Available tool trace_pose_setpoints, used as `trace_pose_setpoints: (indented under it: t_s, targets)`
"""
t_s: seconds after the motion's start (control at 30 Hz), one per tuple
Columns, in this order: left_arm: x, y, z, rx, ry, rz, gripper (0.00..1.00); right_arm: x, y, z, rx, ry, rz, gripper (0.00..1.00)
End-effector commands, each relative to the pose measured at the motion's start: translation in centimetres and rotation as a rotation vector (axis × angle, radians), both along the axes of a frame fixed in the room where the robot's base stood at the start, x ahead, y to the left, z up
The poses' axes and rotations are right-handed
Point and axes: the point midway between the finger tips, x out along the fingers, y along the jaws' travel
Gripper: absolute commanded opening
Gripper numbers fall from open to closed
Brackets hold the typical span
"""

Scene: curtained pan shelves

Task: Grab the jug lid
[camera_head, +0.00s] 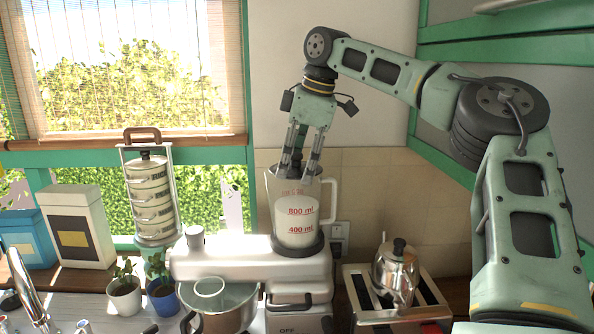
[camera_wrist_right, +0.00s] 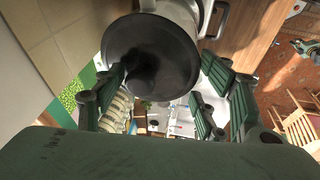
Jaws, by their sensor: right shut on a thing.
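The clear measuring jug (camera_head: 300,205), with red 800 ml and 400 ml marks and white contents, stands upright on the white appliance. My right gripper (camera_head: 298,165) points straight down at its top, with the fingers at the mouth. In the right wrist view the dark round jug lid (camera_wrist_right: 170,45), with a knob, is large between the fingers of my right gripper (camera_wrist_right: 158,85). The gripper is shut on the lid, though the exact contact is hard to see. I cannot tell whether the lid still touches the rim. My left gripper is not in view.
A metal kettle (camera_head: 397,272) stands on a toaster (camera_head: 357,290) at the right. A metal bowl (camera_head: 222,312) sits under the mixer head. A tall tiered carrier (camera_head: 152,195), potted plants (camera_head: 124,295) and canisters (camera_head: 78,225) stand at the left. The wall is close behind the jug.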

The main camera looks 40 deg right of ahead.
Motion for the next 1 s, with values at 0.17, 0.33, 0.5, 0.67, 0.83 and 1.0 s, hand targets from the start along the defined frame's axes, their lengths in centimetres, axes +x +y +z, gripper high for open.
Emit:
trace_pose_setpoints:
  t_s: [0.17,0.33,0.5,0.67,0.83,1.0]
  targets:
    - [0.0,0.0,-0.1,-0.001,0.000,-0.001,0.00,-0.2,0.0,-0.7,0.003,0.017,-0.001,0.37]
    - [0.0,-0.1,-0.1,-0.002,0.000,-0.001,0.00,-0.2,0.0,-0.6,0.003,0.020,-0.001,0.37]
    - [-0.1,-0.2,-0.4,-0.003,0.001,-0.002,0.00,-0.1,-0.1,0.5,0.000,0.017,-0.003,0.17]
    - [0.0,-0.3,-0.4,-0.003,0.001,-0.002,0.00,-0.1,0.0,2.9,0.000,0.011,-0.003,0.17]
    - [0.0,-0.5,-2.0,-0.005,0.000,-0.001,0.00,-3.1,-0.1,5.1,0.003,0.003,0.001,0.17]
    - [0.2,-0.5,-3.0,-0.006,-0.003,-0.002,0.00,-6.8,-0.1,7.5,0.002,0.003,0.000,0.17]
